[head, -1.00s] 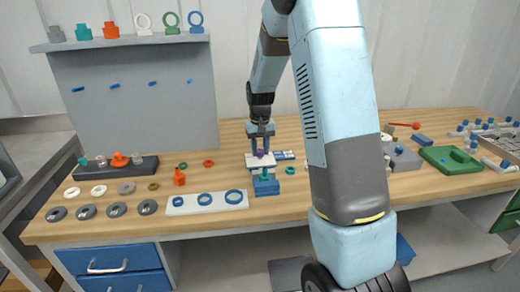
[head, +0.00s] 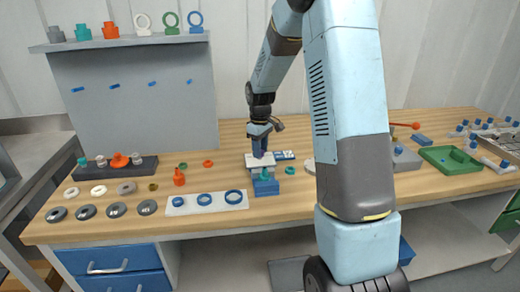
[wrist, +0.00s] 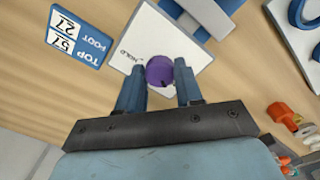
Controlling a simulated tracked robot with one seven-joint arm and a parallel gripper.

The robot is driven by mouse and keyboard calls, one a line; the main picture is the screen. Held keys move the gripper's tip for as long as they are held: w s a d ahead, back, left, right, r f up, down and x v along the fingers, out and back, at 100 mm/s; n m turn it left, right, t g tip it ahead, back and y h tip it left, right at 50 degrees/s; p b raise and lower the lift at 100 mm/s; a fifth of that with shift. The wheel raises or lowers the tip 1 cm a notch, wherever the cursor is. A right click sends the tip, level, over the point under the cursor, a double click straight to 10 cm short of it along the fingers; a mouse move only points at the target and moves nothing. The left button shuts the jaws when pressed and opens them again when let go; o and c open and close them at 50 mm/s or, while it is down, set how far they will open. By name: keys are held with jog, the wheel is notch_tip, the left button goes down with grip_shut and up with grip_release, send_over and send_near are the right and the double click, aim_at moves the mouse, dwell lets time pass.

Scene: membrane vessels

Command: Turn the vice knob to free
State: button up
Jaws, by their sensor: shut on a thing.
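The vice knob is a round purple knob (wrist: 159,70) on a white plate (wrist: 140,42), in the wrist view. Lettering that seems to read "HOLD" shows on the plate left of the knob. My gripper (wrist: 162,68) has its two blue fingers on opposite sides of the knob and is shut on it. In the head view my gripper (head: 259,152) points down onto the vice's white top (head: 252,161), with its fingers edge-on. The knob is hidden behind them there. No "free" mark can be made out.
A blue block (head: 266,187) with a teal part stands just in front of the vice. A blue and white label card (wrist: 77,38) lies beside it. A white board with blue rings (head: 222,207) is to the left, and a green tray (head: 440,166) is far right.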

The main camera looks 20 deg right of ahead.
jog(key=shift+w+n, duration=0.1)
jog(key=shift+n, duration=0.2)
jog(key=o, duration=1)
jog(key=shift+o, duration=0.2)
jog(key=shift+r, duration=0.1)
notch_tip(320, 180, up, 14)
jog(key=shift+f, duration=0.25)
